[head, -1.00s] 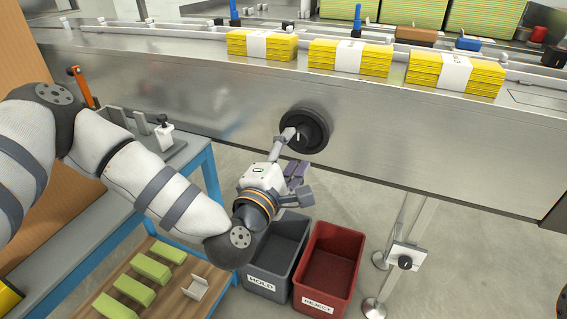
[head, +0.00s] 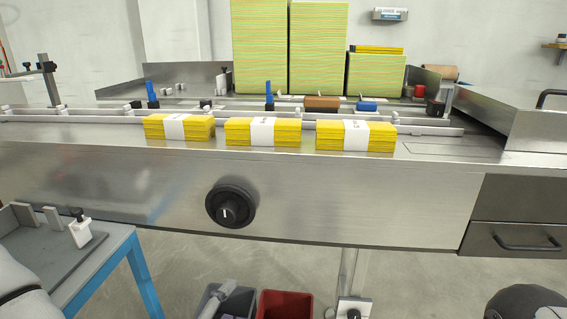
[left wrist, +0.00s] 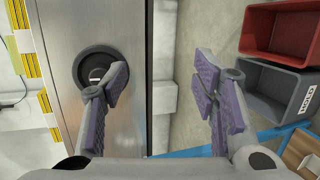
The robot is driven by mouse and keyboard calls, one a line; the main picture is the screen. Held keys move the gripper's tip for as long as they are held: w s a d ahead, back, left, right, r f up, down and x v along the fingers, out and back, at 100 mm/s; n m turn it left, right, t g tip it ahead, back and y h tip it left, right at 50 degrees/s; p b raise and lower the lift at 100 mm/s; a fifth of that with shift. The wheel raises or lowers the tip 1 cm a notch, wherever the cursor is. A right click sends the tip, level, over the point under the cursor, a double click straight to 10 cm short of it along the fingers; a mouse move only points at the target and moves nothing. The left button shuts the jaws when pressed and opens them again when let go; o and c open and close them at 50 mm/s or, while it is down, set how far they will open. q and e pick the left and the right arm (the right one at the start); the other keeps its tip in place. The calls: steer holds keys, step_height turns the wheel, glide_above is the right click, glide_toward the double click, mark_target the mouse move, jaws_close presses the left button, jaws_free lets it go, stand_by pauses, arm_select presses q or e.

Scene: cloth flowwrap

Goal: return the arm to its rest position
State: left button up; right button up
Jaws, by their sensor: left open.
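My left gripper (left wrist: 162,95) is open in the left wrist view, its two purple-padded fingers wide apart with nothing between them. The left finger overlaps the black round knob (left wrist: 84,62) in that view. In the head view the knob (head: 230,206) stands clear on the steel machine front, its white mark about upright. There only a grey part of my left gripper (head: 224,297) shows at the bottom edge, below the knob and over the bins. Part of my left arm shows at the lower left corner. My right gripper is not in view.
A grey bin (left wrist: 275,92) and a red bin (head: 284,305) stand below the machine. A blue-legged bench (head: 142,275) is at the left. Several yellow banded stacks (head: 262,133) lie on the machine top (head: 80,140). A steel leg (head: 351,270) stands right of the bins.

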arm_select(q)
steer(key=s+d+f+m+g+p, duration=0.1)
steer(key=s+f+m+g, duration=0.5)
steer(key=s, duration=0.4)
steer(key=s+f+m+g+p, duration=0.2)
steer(key=s+f+m+g, duration=0.2)
steer(key=s+f, duration=0.55)
steer(key=s+a+m+g+y, duration=0.1)
steer(key=s+a+m+g, duration=0.2)
steer(key=s+a, duration=0.2)
steer(key=s+a+m+g+y+p, duration=0.1)
steer(key=s+a+m+g+y, duration=0.1)
steer(key=s, duration=1)
steer(key=a+m+g, duration=0.1)
steer(key=a+g, duration=0.1)
steer(key=a, duration=0.1)
steer(key=shift+s+a+r, duration=0.25)
steer(key=shift+a+r, duration=0.1)
steer(key=shift+r, duration=0.05)
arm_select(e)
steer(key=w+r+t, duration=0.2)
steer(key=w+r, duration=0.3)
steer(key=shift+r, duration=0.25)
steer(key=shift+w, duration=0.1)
